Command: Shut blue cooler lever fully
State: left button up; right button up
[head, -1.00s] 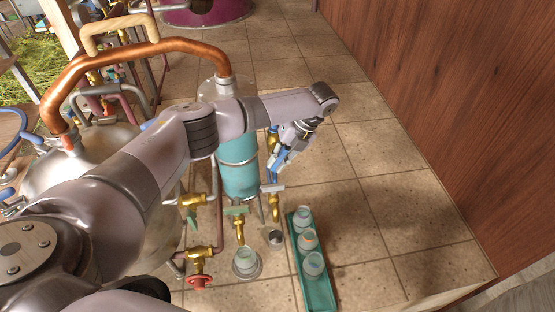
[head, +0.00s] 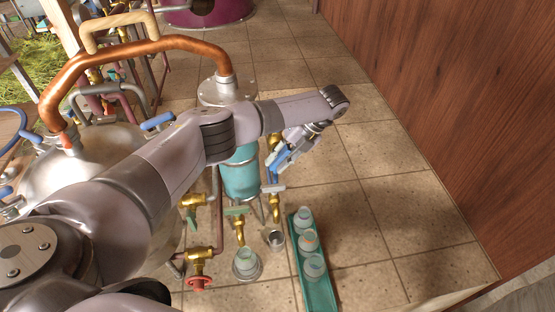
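The cooler (head: 240,181) is a teal upright cylinder with a metal top, partly hidden behind my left arm. On its right side stands a brass valve pipe (head: 275,205). A narrow blue piece that looks like the lever (head: 273,178) hangs roughly upright beside this pipe. My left gripper (head: 279,163) points down and left at it, close to its upper part. I cannot tell whether the fingers touch the lever, or whether they are open or shut. My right gripper is out of view.
Brass valves with green levers (head: 236,211) and a red handwheel (head: 199,283) stand left of the lever. A green tray (head: 318,290) with three jars lies on the tiled floor in front. A copper pipe (head: 130,50) arches behind. Floor to the right is free.

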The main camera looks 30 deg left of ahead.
pick_arm(q)
jog(key=shift+o, duration=0.7)
jog(key=v, duration=1.2)
jog(key=shift+a, duration=0.1)
